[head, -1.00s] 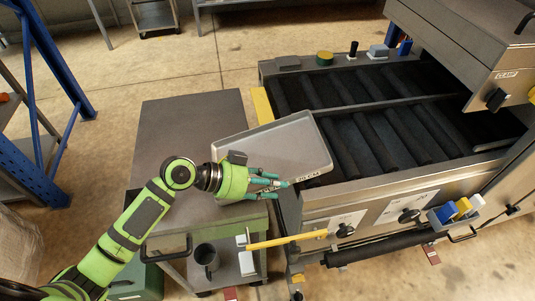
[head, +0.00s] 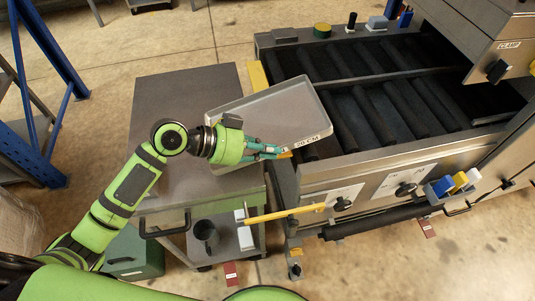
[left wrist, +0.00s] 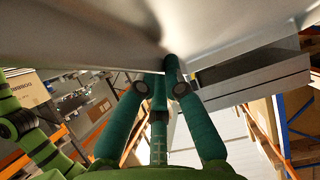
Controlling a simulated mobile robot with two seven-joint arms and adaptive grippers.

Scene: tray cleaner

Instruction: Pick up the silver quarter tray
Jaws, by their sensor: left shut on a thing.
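The silver quarter tray (head: 280,112) is in the head view, tilted between the grey cart and the roller conveyor. A "20 CM" label shows on its near rim. My left gripper (head: 283,152) comes in from the left with its green fingers shut on the tray's near edge. In the left wrist view the teal fingers (left wrist: 160,75) meet at the tray's pale surface (left wrist: 100,30), which fills the top of the picture. The exact contact is partly hidden. My right gripper is not seen.
The grey cart (head: 170,100) stands under and left of the tray, with a dark mug (head: 205,235) on its lower shelf. The roller conveyor (head: 390,115) is to the right. A yellow bar (head: 285,213) sticks out from its front. A blue rack (head: 45,40) stands at the far left.

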